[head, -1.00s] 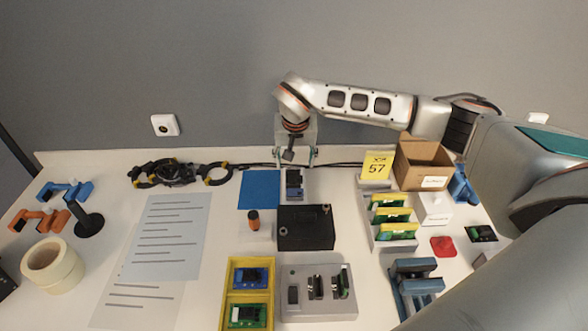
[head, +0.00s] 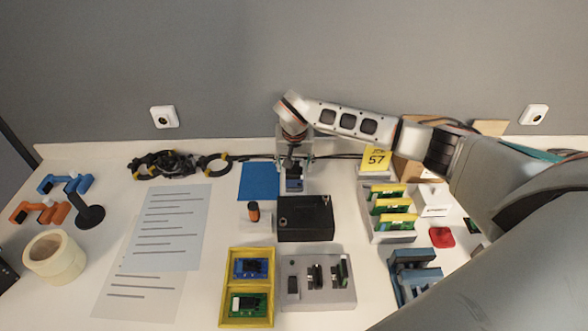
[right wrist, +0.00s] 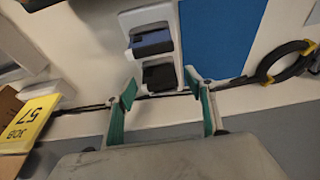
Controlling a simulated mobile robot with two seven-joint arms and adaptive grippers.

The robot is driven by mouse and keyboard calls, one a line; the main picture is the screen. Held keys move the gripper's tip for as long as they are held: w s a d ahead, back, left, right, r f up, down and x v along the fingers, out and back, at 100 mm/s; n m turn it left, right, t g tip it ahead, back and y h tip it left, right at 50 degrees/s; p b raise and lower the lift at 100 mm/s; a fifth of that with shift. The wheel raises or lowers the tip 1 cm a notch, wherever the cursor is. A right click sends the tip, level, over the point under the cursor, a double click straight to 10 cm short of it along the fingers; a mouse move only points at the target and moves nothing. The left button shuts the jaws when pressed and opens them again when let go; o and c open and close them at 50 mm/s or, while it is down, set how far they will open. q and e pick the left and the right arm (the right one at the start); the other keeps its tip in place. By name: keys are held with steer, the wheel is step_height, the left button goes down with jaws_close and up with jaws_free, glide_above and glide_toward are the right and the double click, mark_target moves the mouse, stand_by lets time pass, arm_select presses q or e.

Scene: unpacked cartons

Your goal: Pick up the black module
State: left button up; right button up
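A pale holder (right wrist: 170,14) behind the black box carries two dark blocks, seen in the right wrist view. The nearer one to the fingers is a black module (right wrist: 160,77); the other is a dark block with a blue top (right wrist: 150,40). In the head view my right gripper (head: 294,170) is over the holder and hides most of it, with a dark blue block (head: 294,184) showing just in front. In the right wrist view the right gripper (right wrist: 160,87) is open, with its green-lined fingertips on either side of the black module, apart from it. My left gripper is not in view.
A blue mat (head: 259,181) lies left of the holder, and a black box (head: 306,232) stands in front. A yellow sign (head: 376,158) and rack (head: 399,239) stand right. A grey tray (head: 318,298) and yellow tray (head: 247,321) are nearer. Cables (head: 255,157) run behind.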

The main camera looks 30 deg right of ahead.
steer(key=c, duration=0.8)
steer(key=shift+r, duration=0.1)
step_height(320, 180, up, 20)
steer(key=shift+f, duration=0.1)
